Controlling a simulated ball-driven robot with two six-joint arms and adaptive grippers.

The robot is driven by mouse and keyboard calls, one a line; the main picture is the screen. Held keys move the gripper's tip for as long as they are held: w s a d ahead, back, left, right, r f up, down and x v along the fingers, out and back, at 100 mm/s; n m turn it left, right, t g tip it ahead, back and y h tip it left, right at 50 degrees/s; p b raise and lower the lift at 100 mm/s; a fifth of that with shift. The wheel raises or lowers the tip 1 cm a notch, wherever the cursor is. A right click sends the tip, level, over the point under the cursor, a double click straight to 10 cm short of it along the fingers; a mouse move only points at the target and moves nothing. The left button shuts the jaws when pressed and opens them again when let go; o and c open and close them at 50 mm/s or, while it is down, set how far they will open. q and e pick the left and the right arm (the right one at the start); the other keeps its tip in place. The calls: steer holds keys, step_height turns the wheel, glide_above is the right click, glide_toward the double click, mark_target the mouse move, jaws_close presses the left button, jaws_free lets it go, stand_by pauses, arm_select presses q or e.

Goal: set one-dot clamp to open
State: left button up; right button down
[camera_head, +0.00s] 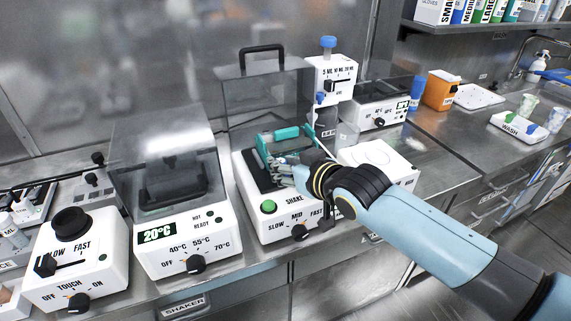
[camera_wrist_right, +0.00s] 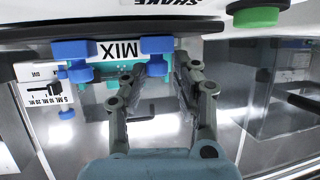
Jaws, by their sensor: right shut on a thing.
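The shaker (camera_head: 258,222) is a white box with a green button, SLOW-MID-FAST dial and raised clear lid. Teal clamp bars (camera_head: 263,151) stand on its dark platform. My right gripper (camera_head: 283,172) reaches in from the right, among the bars. My left gripper is not in view.
A heater reading 20°C (camera_head: 190,235) stands left of the shaker, with a SLOW-FAST mixer (camera_head: 75,270) beyond it. A white dispenser with a blue cap (camera_head: 332,78) is behind. An orange box (camera_head: 440,90) and WASH tray (camera_head: 518,130) are at the right.

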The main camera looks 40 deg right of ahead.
steer(key=shift+s+a+r+p, duration=0.1)
steer(key=shift+s+a+p, duration=0.1)
steer(key=shift+s+p, duration=0.85)
steer(key=c, duration=1.1)
jaws_free()
steer(key=shift+s, duration=0.1)
steer(key=v, duration=1.2)
